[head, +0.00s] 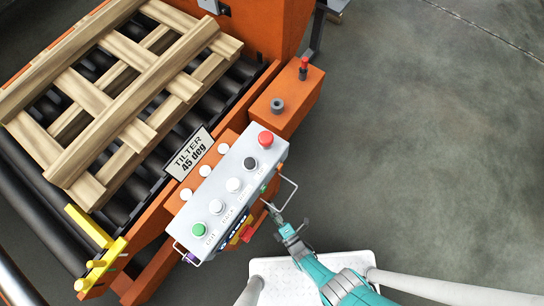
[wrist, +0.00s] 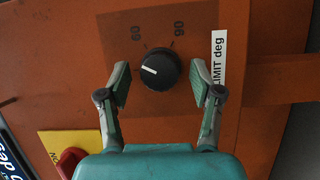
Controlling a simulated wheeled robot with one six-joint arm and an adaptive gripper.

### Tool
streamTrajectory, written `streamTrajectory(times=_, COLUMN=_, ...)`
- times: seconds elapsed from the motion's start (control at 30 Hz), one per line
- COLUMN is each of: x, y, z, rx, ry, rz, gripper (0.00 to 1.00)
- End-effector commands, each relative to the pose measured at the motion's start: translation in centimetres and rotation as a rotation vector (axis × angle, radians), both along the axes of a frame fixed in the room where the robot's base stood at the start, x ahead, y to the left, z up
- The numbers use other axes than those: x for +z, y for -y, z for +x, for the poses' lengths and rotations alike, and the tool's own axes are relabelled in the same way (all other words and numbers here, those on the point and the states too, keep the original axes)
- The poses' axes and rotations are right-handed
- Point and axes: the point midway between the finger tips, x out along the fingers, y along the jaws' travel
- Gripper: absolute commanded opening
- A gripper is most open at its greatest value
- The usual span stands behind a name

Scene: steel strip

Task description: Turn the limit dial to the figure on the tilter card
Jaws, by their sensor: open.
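The tilter card (head: 190,153), a white plate reading "TILTER 45 deg", stands behind the control box in the head view. The limit dial (wrist: 158,70) is a round black knob with a white pointer mark toward the picture's left. The figures 60 and 90 show above it in the wrist view; I see no figure at the mark. A "LIMIT deg" label (wrist: 218,65) is at its right. My gripper (wrist: 160,80) is open, one finger on each side of the dial, with gaps visible. In the head view my gripper (head: 272,210) is beside the box's lower right side; the dial is hidden there.
The grey control box (head: 228,200) carries green, white, black and red buttons. A wire handle (head: 289,190) sticks out near my gripper. A red knob (wrist: 70,160) on a yellow plate (wrist: 62,142) is at lower left. Wooden pallet (head: 110,85) lies on rollers. Floor at right is clear.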

Motion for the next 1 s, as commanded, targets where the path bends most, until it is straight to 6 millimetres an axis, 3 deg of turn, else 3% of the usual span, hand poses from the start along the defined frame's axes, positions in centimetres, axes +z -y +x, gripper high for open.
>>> streamTrajectory(times=0.17, x=-0.1, y=0.3, z=-0.6, rx=-0.001, ry=-0.001, rz=-0.001, gripper=0.65)
streamTrajectory(times=0.6, x=-0.1, y=3.1, z=-5.7, rx=0.004, ry=-0.001, rz=0.000, gripper=0.65)
streamTrajectory(times=1.0, x=-0.1, y=3.7, z=-6.6, rx=0.001, ry=0.000, rz=0.000, gripper=0.65)
